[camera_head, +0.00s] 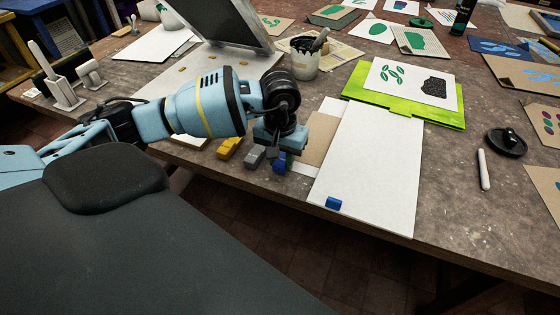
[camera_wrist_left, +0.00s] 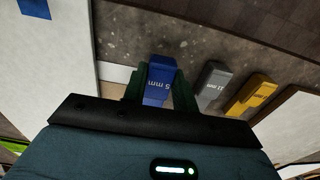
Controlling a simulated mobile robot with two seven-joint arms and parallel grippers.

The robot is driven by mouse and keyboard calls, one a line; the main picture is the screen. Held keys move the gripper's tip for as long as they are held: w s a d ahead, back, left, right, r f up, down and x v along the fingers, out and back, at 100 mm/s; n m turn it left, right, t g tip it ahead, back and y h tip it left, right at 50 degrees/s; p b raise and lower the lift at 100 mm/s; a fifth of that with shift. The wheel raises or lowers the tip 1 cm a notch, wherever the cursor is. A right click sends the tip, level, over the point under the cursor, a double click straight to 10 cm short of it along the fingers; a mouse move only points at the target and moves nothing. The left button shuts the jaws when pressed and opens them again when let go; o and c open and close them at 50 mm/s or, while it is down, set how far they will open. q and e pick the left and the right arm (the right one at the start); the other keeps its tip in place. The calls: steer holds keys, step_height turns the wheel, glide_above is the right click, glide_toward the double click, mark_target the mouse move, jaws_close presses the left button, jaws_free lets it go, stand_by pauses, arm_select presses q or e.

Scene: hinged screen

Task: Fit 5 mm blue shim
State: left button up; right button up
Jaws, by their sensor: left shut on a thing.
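The blue shim (camera_wrist_left: 158,88), marked "5 mm", sits between the two fingers of my left gripper (camera_wrist_left: 160,92). In the head view the left gripper (camera_head: 276,152) is over the table's front edge, and a bit of the blue shim (camera_head: 280,163) shows below it. I cannot tell whether the shim still touches the table. A grey shim (camera_head: 253,157), marked "11 mm" or similar in the left wrist view (camera_wrist_left: 212,84), and a yellow shim (camera_head: 229,147) lie beside it. A dark-framed screen (camera_head: 262,41) stands tilted up at the back. My right gripper is not in view.
A white board (camera_head: 370,165) with a blue tab (camera_head: 334,203) lies right of the gripper. A lime green board (camera_head: 440,117) lies behind it. An ink pot (camera_head: 304,62) stands further back. A black round lid (camera_head: 506,143) and white stick (camera_head: 483,170) lie at right.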

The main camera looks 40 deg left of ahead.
mark_target(281, 161)
arm_select(q)
steer(key=shift+r+p, duration=0.5)
steer(key=shift+r, duration=1.25)
